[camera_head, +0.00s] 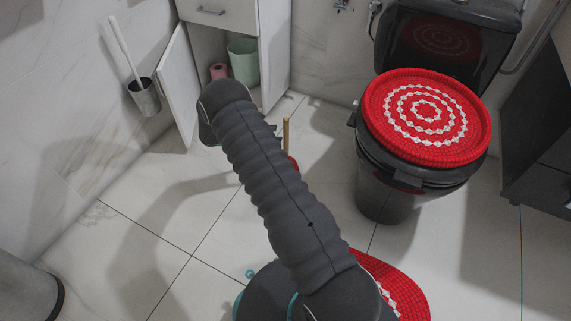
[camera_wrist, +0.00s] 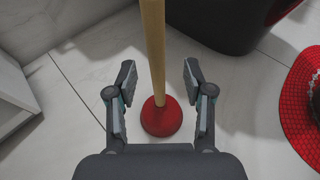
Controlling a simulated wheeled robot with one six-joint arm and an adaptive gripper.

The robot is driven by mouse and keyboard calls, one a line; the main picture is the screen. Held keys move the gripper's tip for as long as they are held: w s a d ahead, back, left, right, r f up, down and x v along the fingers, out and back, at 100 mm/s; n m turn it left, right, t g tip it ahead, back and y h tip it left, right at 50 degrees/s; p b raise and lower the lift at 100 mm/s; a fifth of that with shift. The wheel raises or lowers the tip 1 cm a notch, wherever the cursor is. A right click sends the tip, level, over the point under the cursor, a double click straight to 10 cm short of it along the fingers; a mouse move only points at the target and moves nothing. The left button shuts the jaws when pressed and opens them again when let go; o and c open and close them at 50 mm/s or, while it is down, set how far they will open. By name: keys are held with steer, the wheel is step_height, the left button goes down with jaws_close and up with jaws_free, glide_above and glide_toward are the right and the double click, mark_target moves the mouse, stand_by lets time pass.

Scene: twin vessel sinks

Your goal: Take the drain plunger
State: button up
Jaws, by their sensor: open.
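The drain plunger has a wooden handle (camera_wrist: 154,45) and a red rubber cup (camera_wrist: 161,118). It stands upright on the tiled floor. In the head view the handle top (camera_head: 286,134) shows just right of my arm, and most of the red cup is hidden behind the arm. In the wrist view my gripper (camera_wrist: 158,80) is open, with one finger on each side of the handle and clear gaps to both. The fingers do not touch the handle. In the head view the gripper is mostly hidden behind my arm.
A black toilet (camera_head: 385,195) with a red patterned lid cover (camera_head: 426,115) stands to the right. A white cabinet (camera_head: 262,45) has its door (camera_head: 178,85) open at the back. A toilet brush holder (camera_head: 145,97) hangs on the left wall. A red mat (camera_wrist: 296,110) lies at right.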

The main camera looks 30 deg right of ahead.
mark_target(286, 133)
steer(key=shift+x, duration=2.8)
steer(key=shift+w, duration=0.2)
jaws_close()
